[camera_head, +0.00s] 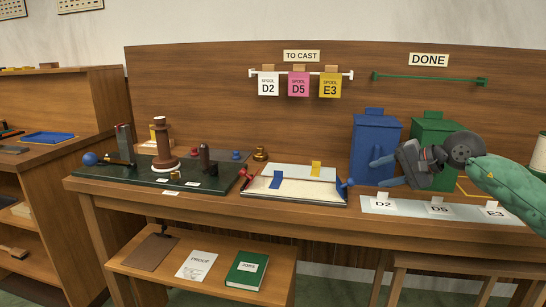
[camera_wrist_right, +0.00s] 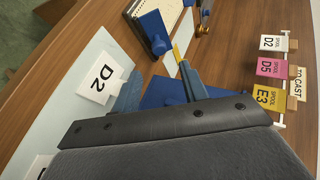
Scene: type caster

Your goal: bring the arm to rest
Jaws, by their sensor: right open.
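My right arm (camera_head: 510,183) has a green sleeve and comes in from the right. Its grey gripper (camera_head: 378,173) is in front of the blue and green bins, above the strip with the D2, D5 and E3 cards. In the right wrist view its two blue-grey fingers (camera_wrist_right: 159,90) stand apart with nothing held between them. The D2 card (camera_wrist_right: 103,78) lies beside one finger in that view; whether they touch I cannot tell. My left gripper is not in view.
A blue bin (camera_head: 375,146) and a green bin (camera_head: 436,140) stand behind the gripper. A dark green board (camera_head: 120,174) with casting parts and a cream tray (camera_head: 290,190) lie to the left. D2, D5 and E3 tags hang from a white rail (camera_head: 345,75); a green rail (camera_head: 430,79) is empty.

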